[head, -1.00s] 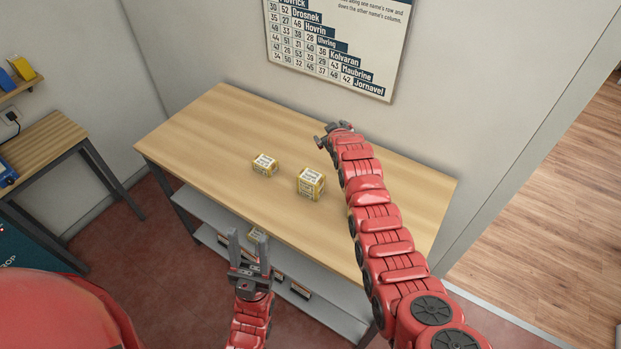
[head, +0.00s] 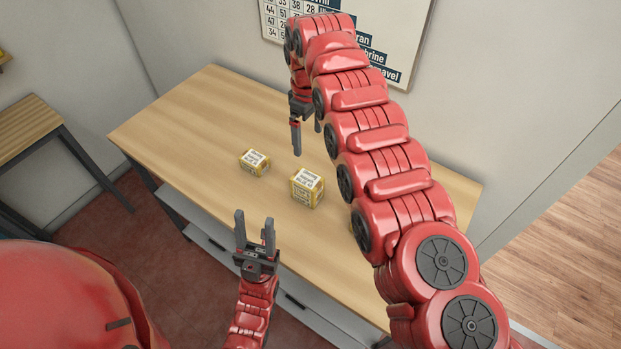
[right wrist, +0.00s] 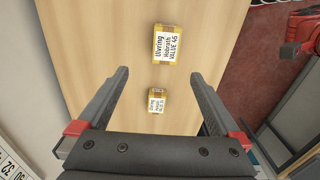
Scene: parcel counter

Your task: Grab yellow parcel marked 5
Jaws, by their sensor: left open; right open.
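Two small yellow parcels with white labels stand on the wooden counter. The larger right parcel (head: 306,187) also shows in the right wrist view (right wrist: 163,45), where its label seems to read VALUE 45. The smaller left parcel (head: 254,162) shows lower in the right wrist view (right wrist: 156,101); its number is too small to read. I cannot make out a lone 5 on either. My right gripper (head: 307,135) is open, empty and pointing down above the counter, behind the parcels in the head view. My left gripper (head: 254,222) is open and empty at the front edge, fingers upward.
A grey shelf (head: 205,238) lies below the counter. A side table (head: 25,130) stands at the left.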

